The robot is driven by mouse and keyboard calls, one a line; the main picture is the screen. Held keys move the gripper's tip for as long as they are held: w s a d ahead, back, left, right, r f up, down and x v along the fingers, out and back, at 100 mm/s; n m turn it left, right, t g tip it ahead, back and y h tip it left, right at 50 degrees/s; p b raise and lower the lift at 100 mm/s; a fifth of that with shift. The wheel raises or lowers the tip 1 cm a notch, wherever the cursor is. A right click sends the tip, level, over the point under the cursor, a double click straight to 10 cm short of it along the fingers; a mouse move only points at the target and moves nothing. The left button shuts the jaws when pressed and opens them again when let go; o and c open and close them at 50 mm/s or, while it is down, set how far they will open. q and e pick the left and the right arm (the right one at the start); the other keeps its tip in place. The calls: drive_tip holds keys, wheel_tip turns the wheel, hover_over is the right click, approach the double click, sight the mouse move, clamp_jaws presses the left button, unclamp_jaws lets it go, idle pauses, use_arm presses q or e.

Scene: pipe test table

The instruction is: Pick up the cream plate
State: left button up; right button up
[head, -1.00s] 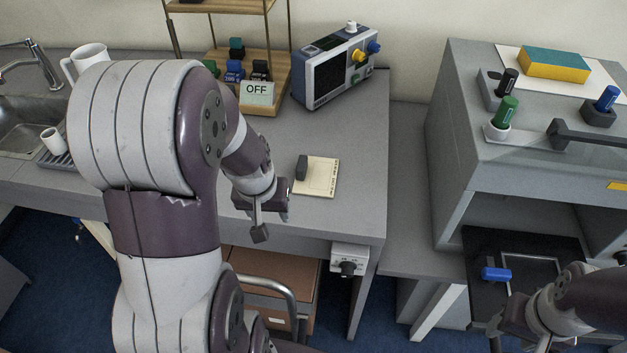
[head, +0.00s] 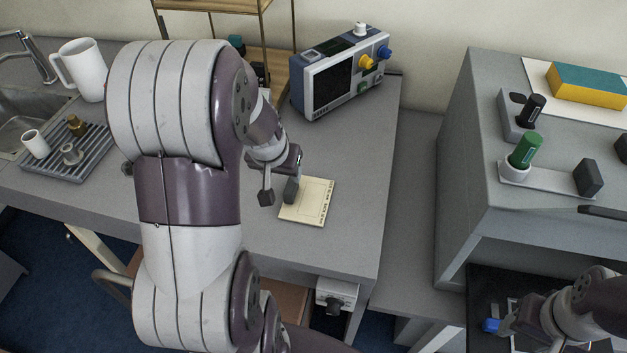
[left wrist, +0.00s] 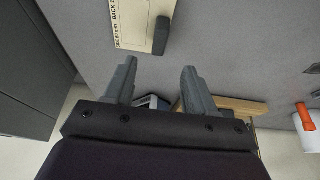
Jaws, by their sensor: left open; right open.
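The cream plate (head: 308,203) lies flat on the grey bench, with dark lettering along its edge. It also shows in the left wrist view (left wrist: 130,20), at the top. A dark grey block (head: 291,189) stands at one edge of the plate, and the left wrist view shows this block (left wrist: 161,36) too. My left gripper (head: 279,190) is beside the block's side of the plate. In the left wrist view, its two fingers (left wrist: 158,66) are apart with nothing between the tips. My right gripper (head: 502,340) is low at the right, beside a blue handle (head: 491,325).
A monitor-like instrument (head: 340,75) and a wooden shelf (head: 266,60) stand behind the plate. A drying rack (head: 85,155) and white jug (head: 82,68) are at the left. A grey cabinet (head: 465,150) is at the right. The bench right of the plate is clear.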

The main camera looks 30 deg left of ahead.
sight(290, 185)
use_arm(q)
drive_tip(key=b+x, duration=0.3)
drive_tip(key=x, duration=0.9)
drive_tip(key=shift+w+a+f, duration=0.15)
drive_tip(key=shift+w+f, duration=0.1)
drive_tip(key=shift+w, duration=0.05)
clamp_jaws()
